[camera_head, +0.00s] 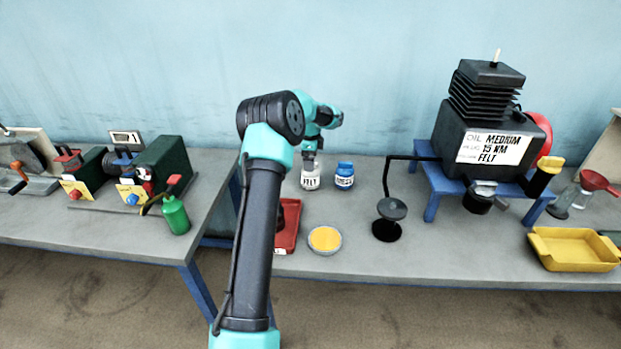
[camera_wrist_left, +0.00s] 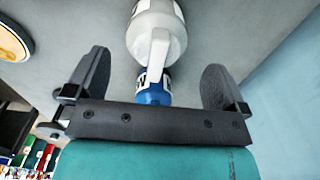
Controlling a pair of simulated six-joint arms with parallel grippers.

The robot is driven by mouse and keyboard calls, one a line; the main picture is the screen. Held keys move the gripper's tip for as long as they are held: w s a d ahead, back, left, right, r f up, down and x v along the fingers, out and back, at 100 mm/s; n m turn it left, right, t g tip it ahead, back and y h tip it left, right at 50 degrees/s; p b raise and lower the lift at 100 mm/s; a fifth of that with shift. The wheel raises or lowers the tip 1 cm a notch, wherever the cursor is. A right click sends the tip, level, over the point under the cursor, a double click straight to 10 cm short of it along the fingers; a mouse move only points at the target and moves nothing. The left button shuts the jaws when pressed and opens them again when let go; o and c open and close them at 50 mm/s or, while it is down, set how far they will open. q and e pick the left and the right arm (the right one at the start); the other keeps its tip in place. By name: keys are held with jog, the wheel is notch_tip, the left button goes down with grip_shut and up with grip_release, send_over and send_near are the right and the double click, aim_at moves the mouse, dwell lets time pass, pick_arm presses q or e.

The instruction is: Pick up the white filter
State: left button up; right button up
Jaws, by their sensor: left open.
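The white filter (camera_head: 310,179) stands upright on the bench with a dark-lettered label that seems to read FELT. In the left wrist view the white filter (camera_wrist_left: 163,22) lies ahead of my left gripper (camera_wrist_left: 157,62), its pale narrow top part reaching between the two spread fingers. My left gripper (camera_head: 310,154) is open, just above the white filter in the head view; contact cannot be told. A blue filter (camera_head: 344,176) stands close to its right, and its blue body (camera_wrist_left: 154,96) shows between the fingers in the wrist view. My right gripper is in neither view.
A red tray (camera_head: 288,226) is partly hidden by my arm. A round yellow-filled dish (camera_head: 325,239) is in front of the filters. The black compressor (camera_head: 485,140) on a blue stand (camera_head: 432,182) and a yellow tray (camera_head: 575,249) are to the right.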

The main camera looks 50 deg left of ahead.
pick_arm(q)
jog(key=shift+s+d+f, duration=0.1)
jog(key=shift+d+f, duration=0.05)
jog(key=shift+f, duration=2.4)
jog(key=shift+c, duration=0.4)
jog(key=c, duration=1)
jog(key=shift+o, duration=0.2)
jog(key=shift+r, duration=0.1)
jog(key=shift+r, duration=1.8)
jog(key=s+d+r, duration=0.1)
jog(key=s+d, duration=0.9)
jog(key=d, duration=0.2)
jog(key=shift+s+r, duration=0.15)
jog(key=shift+s, duration=0.1)
